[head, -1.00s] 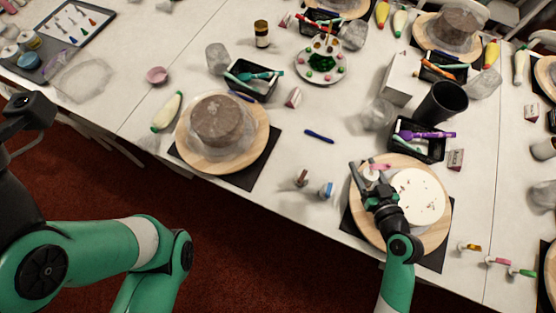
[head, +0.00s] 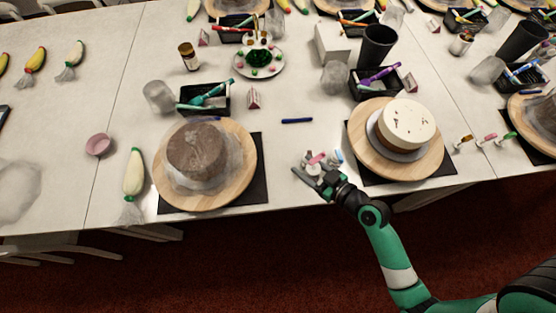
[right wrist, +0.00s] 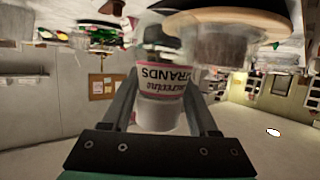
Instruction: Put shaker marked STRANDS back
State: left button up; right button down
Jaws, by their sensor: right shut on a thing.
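My right gripper (head: 317,174) is shut on the shaker marked STRANDS. In the right wrist view this shaker (right wrist: 160,82) is a pale cylinder with a pink-edged label, its lettering upside down in the picture, between the two fingers (right wrist: 160,108). In the head view the shaker (head: 317,158) shows as a small pink and white shape, partly hidden by the gripper. It is at the table's front, between the two turntables. A blue and white shaker (head: 336,157) stands close beside it. I cannot tell whether the held shaker touches the table. My left gripper is out of view.
A white-topped cake (head: 408,121) sits on the right turntable (head: 376,164), and a brown cake (head: 196,148) on the left turntable (head: 239,176). A blue pen (head: 297,121) lies behind the gripper. A small box (head: 253,98) stands farther back.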

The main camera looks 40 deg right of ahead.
jog(key=w+f+b, duration=0.1)
jog(key=w+f, duration=0.1)
jog(key=w, duration=0.1)
jog(key=w+f+b, duration=0.1)
jog(key=w+f, duration=0.2)
jog(key=w, duration=0.1)
jog(key=w+f+b, duration=0.1)
jog(key=w+f, duration=0.2)
jog(key=w, duration=0.1)
jog(key=shift+a+f+b, duration=0.1)
jog(key=shift+a+b, duration=0.05)
jog(key=shift+b, duration=0.2)
jog(key=shift+w, duration=0.15)
jog(key=shift+w+f+b, duration=0.15)
jog(key=shift+f+b, duration=1)
jog(key=shift+f, duration=0.65)
jog(key=shift+w+f, duration=0.1)
jog(key=shift+f, duration=0.05)
jog(key=shift+c, duration=0.8)
grip_release()
